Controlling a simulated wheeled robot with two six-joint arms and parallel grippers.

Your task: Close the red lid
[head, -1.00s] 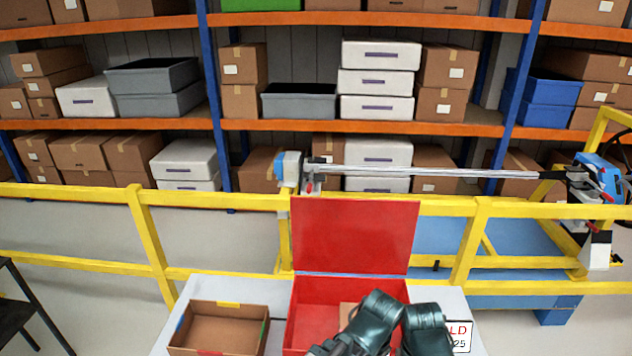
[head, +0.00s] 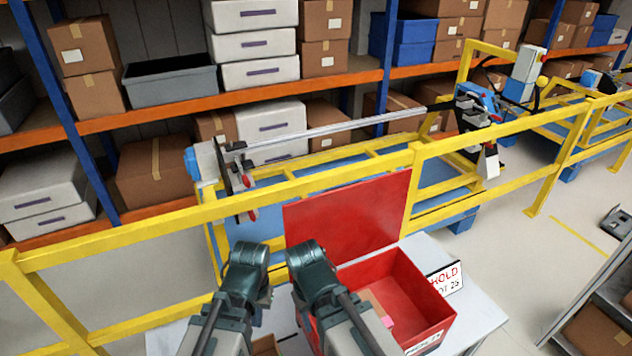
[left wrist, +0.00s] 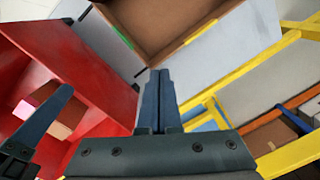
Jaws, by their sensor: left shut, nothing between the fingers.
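The red lid (head: 350,212) stands open, roughly upright, at the back edge of the red box (head: 425,312). The box is open at the top, with a brown and a pink item inside. In the left wrist view, my left gripper (left wrist: 158,88) is shut and empty, over the table between the red box (left wrist: 85,45) and a cardboard tray. It appears apart from the lid. A dark finger of my right gripper (left wrist: 45,118) shows in front of the red box; its opening cannot be made out. In the head view both arms reach up in front of the box's left side, with fingertips hidden.
A brown cardboard tray (left wrist: 170,25) stands on the white table (head: 475,300) beside the red box. A HOLD sign (head: 444,279) stands right of the box. A yellow rail (head: 340,172) runs behind the table, with shelves beyond.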

